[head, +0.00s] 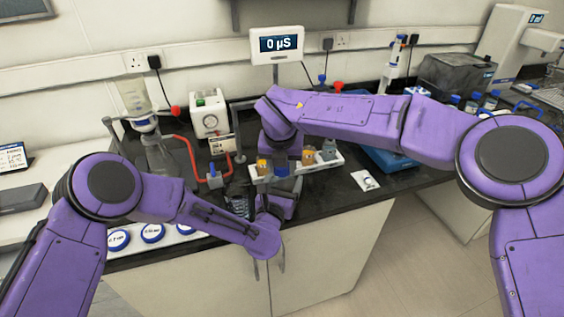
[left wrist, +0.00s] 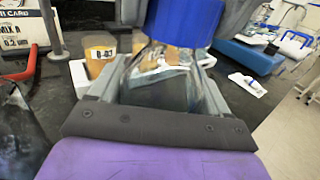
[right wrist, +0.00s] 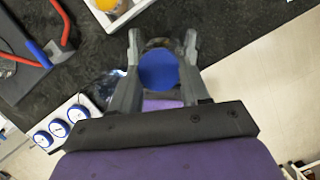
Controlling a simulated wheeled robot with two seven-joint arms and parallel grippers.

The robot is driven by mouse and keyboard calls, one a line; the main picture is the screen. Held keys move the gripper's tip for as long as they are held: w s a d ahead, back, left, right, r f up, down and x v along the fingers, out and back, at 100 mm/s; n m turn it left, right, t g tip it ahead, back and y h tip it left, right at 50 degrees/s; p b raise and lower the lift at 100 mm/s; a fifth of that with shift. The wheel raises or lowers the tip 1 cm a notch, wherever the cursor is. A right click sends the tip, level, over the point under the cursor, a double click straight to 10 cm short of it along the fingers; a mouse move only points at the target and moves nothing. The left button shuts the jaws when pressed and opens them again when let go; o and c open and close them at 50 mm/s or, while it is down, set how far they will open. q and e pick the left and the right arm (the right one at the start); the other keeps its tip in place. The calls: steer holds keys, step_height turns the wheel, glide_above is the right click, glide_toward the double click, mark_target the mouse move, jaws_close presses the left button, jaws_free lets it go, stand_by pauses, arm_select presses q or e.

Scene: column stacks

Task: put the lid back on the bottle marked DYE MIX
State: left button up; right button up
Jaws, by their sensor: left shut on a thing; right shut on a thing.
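My left gripper (head: 278,188) is shut on a clear glass bottle (left wrist: 160,82), held upright over the bench's front edge. No DYE MIX marking can be read on it. My right gripper (right wrist: 162,60) comes from above and is shut on a blue lid (right wrist: 159,70). In the left wrist view the lid (left wrist: 181,20) is right at the bottle's top. I cannot tell whether it is seated or just above, as the neck is hidden.
A white tray (head: 328,165) with amber-filled jars, one marked B-07 (left wrist: 101,52), stands just behind. Red tubing (head: 190,155) and a stand are at left. A white packet (head: 365,181) lies right on the black bench.

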steer(key=shift+f, duration=0.1)
arm_select(q)
jaws_close()
arm_select(e)
steer(key=m+h, duration=0.1)
steer(key=m, duration=0.2)
steer(key=shift+a+m, duration=0.15)
steer(key=shift+m, duration=0.25)
arm_select(q)
steer(key=shift+d, duration=0.1)
arm_select(e)
steer(key=m, duration=0.2)
steer(key=m+g+h, duration=0.1)
steer(key=shift+w+a+m, duration=0.15)
steer(key=shift+m, duration=0.25)
steer(key=m, duration=0.2)
steer(key=m+g+h, duration=0.1)
steer(key=m, duration=0.1)
steer(key=shift+w+a+f, duration=0.1)
steer(key=shift+w+a, duration=0.05)
steer(key=shift+w, duration=0.05)
steer(key=shift+m, duration=0.8)
steer(key=o, duration=1)
